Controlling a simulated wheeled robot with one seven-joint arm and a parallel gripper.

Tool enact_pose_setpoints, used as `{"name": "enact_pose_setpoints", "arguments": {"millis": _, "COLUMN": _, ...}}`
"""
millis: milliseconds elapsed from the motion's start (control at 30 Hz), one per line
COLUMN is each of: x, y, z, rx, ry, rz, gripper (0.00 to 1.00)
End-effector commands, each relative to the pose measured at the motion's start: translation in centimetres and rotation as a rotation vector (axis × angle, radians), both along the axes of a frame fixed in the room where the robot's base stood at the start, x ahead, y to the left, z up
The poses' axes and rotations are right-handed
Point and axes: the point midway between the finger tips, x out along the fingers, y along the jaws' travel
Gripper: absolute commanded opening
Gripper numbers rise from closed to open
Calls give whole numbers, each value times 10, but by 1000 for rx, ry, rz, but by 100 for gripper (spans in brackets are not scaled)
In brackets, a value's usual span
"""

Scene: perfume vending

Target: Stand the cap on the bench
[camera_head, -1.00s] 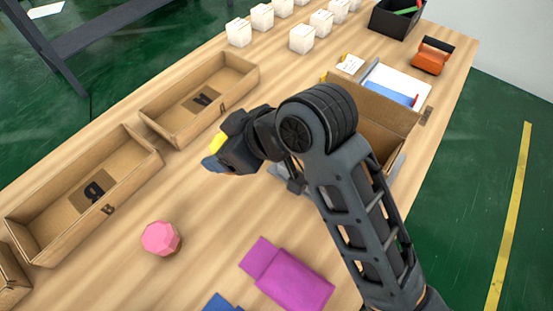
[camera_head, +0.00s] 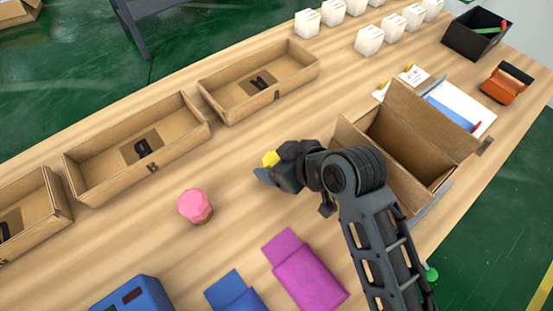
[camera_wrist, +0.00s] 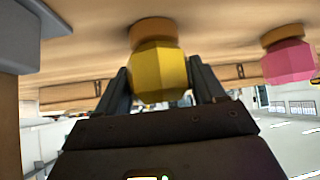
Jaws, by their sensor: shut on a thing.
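My gripper (camera_head: 268,167) is shut on a yellow cap (camera_head: 270,158) and holds it over the middle of the bench (camera_head: 140,235). In the wrist view the yellow cap (camera_wrist: 159,70) sits between the two fingers, its brown end towards the bench surface. That view is upside down, and I cannot tell whether the brown end touches the bench. In the head view my fingers hide most of the cap. A pink cap (camera_head: 195,205) with a brown base stands on the bench left of my gripper, and also shows in the wrist view (camera_wrist: 288,62).
Open cardboard trays (camera_head: 137,150) line the far left side. An open cardboard box (camera_head: 408,140) stands right of my gripper. Purple (camera_head: 305,275) and blue (camera_head: 235,293) packages lie in front. White boxes (camera_head: 369,40) stand at the back. Bare bench lies between the pink cap and my gripper.

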Motion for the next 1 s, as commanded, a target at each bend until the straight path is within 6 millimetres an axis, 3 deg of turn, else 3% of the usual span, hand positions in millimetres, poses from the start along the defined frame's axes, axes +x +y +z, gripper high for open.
{"name": "enact_pose_setpoints", "arguments": {"millis": 233, "x": 0, "y": 0, "z": -3, "rx": 0, "ry": 0, "rz": 0, "gripper": 37}}
{"name": "enact_pose_setpoints", "arguments": {"millis": 267, "x": 0, "y": 0, "z": -3, "rx": 0, "ry": 0, "rz": 0, "gripper": 71}}
{"name": "enact_pose_setpoints", "arguments": {"millis": 500, "x": 0, "y": 0, "z": -2, "rx": 0, "ry": 0, "rz": 0, "gripper": 94}}
{"name": "enact_pose_setpoints", "arguments": {"millis": 767, "x": 0, "y": 0, "z": -1, "rx": 0, "ry": 0, "rz": 0, "gripper": 94}}
{"name": "enact_pose_setpoints", "arguments": {"millis": 1000, "x": -12, "y": -13, "z": 18, "rx": 0, "ry": -1, "rz": -2, "gripper": 94}}
